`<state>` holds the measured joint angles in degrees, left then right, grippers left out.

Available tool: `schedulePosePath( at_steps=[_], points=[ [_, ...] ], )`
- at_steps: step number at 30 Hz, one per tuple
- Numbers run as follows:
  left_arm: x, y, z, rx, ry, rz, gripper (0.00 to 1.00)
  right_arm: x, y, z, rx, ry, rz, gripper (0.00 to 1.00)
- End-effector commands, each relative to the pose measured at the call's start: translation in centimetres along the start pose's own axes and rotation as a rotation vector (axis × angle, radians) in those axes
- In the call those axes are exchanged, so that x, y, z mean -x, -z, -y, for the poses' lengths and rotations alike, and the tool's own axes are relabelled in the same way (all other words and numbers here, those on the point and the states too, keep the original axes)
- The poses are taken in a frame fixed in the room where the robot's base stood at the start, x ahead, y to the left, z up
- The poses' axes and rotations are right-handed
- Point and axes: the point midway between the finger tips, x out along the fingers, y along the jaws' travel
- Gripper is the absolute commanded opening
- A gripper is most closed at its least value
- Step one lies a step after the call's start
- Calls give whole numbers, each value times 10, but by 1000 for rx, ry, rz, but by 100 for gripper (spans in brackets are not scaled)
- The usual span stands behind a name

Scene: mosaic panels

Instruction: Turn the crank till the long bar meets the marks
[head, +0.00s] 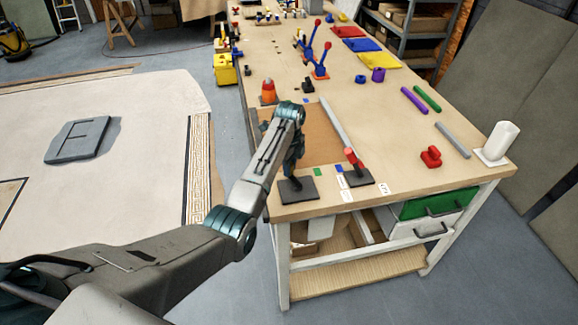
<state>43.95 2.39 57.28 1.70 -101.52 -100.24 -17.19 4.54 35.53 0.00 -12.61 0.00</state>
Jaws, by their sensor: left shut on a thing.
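My left arm reaches over the near left corner of the workbench. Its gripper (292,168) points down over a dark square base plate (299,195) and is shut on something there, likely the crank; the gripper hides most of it. To the right, a long light grey bar (334,124) slants along the right edge of a brown board (318,150). Its near end meets a red piece (351,158) above a second dark base plate (360,179). Small blue (340,168), green (317,172) and white (347,196) patches lie nearby; which are the marks I cannot tell. My right gripper is out of view.
An orange cone-like piece (268,90) stands behind my forearm. The bench middle is mostly clear.

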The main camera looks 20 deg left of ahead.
Motion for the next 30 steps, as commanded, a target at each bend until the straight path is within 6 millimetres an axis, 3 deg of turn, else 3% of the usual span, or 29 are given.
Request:
schedulePosePath(
  at_steps=[8, 9, 12, 23, 30],
  points=[
    [2, 0, 1, 0, 3, 1, 0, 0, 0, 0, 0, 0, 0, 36],
    [2, 0, 1, 1, 3, 1, 29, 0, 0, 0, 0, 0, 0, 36],
    [1, 0, 1, 1, 2, 1, 45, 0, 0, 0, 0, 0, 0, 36],
    [5, 0, 1, 1, 2, 0, 45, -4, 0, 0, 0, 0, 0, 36],
    [45, 0, 2, 1, 7, 1, 45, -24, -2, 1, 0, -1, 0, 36]
  ],
)
